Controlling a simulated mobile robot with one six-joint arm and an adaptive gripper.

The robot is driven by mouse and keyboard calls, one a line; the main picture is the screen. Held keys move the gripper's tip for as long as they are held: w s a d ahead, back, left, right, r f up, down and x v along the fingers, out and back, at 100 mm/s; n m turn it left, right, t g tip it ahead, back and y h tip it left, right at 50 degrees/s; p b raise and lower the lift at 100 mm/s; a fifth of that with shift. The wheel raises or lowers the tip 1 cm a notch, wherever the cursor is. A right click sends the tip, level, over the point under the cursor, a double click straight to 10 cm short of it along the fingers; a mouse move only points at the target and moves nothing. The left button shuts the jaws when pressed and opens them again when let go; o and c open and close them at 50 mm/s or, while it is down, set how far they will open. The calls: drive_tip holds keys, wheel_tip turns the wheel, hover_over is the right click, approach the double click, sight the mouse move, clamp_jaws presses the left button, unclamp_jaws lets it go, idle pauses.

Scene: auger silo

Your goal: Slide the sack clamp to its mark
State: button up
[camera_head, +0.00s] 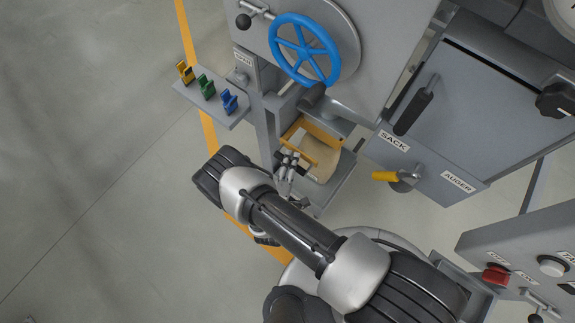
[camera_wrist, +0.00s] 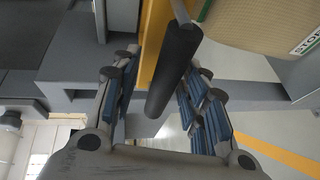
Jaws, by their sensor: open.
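The sack clamp is a yellow-orange frame (camera_head: 312,150) around the mouth of a tan sack (camera_head: 323,174), below the blue handwheel. In the wrist view its yellow bar (camera_wrist: 150,42) runs up behind a black cylindrical handle (camera_wrist: 174,72). My gripper (camera_head: 289,157) is at the front left of the clamp. In the wrist view my gripper (camera_wrist: 162,85) is open, with one finger on each side of the black handle. A gap shows on the left; I cannot tell whether the right finger touches it. I cannot make out the mark.
A blue handwheel (camera_head: 304,50) is above. A small shelf (camera_head: 213,106) with yellow, green and blue clips is at left. A panel lettered SACK and AUGER with a yellow-handled lever (camera_head: 387,176) is at right, and a button box (camera_head: 535,262) lower right. The left floor is clear.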

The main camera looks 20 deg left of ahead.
drive_tip(key=s+r, duration=0.2)
drive_tip(key=s, duration=0.9)
drive_tip(key=shift+s, duration=0.3)
